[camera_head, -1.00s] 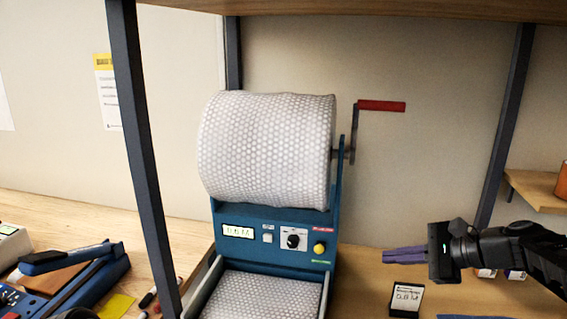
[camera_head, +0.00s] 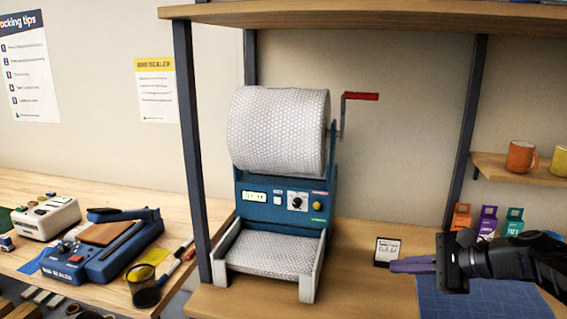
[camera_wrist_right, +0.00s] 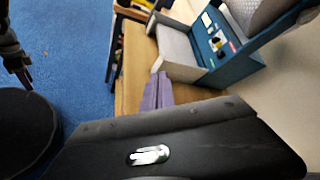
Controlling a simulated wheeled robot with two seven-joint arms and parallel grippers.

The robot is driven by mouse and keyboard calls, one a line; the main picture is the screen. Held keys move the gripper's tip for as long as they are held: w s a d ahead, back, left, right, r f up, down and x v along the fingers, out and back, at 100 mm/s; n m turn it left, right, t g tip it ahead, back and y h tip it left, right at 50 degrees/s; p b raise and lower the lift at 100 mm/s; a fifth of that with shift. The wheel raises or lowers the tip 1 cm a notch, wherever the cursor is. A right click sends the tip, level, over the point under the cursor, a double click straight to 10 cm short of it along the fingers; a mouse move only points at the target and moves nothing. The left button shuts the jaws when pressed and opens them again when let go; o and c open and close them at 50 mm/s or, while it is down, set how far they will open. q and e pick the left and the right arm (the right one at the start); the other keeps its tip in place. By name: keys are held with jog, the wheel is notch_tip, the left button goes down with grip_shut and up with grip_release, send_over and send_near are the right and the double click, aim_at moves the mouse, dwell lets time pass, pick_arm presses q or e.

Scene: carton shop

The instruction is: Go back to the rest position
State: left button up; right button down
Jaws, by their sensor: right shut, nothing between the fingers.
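My right gripper (camera_head: 413,264) comes in from the right in the head view, above the wooden bench near the small label card. Its purple fingers are together with nothing between them. The closed fingers also show in the right wrist view (camera_wrist_right: 158,92), pointing along the bench toward the bubble-wrap machine. My left gripper is not in the head view. At the left edge of the right wrist view a dark arm part (camera_wrist_right: 14,58) hangs over the blue floor; I cannot tell its jaw state.
The bubble-wrap machine (camera_head: 285,212) with its roll and red crank stands on the bench (camera_head: 350,290). A label card (camera_head: 387,251), blue mat (camera_head: 470,300) and small boxes (camera_head: 487,220) lie right. Dark shelf posts (camera_head: 187,140) rise beside it. A bag sealer (camera_head: 105,250) stands left.

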jog(key=s+a+f+n+g+h, duration=0.1)
jog(key=s+a+f+g, duration=0.1)
jog(key=f, duration=0.8)
jog(key=s+a+f+n+g+h, duration=0.1)
jog(key=s+a+f+n+h, duration=0.1)
jog(key=f, duration=0.9)
jog(key=s+a+f+n+g+h, duration=0.1)
jog(key=s+a+f+g, duration=0.1)
jog(key=f, duration=0.8)
jog(key=s+a+f+n+g, duration=0.1)
jog(key=s+a+f+n, duration=0.4)
jog(key=s+f, duration=0.3)
jog(key=s+a+f+n+g+h, duration=0.1)
jog(key=s+a+f+n, duration=0.5)
jog(key=s, duration=0.9)
notch_tip(320, 180, down, 3)
jog(key=shift+s+a+f+h, duration=0.2)
jog(key=shift+s+a+h, duration=0.1)
jog(key=shift+s+a, duration=0.15)
jog(key=shift+w, duration=0.1)
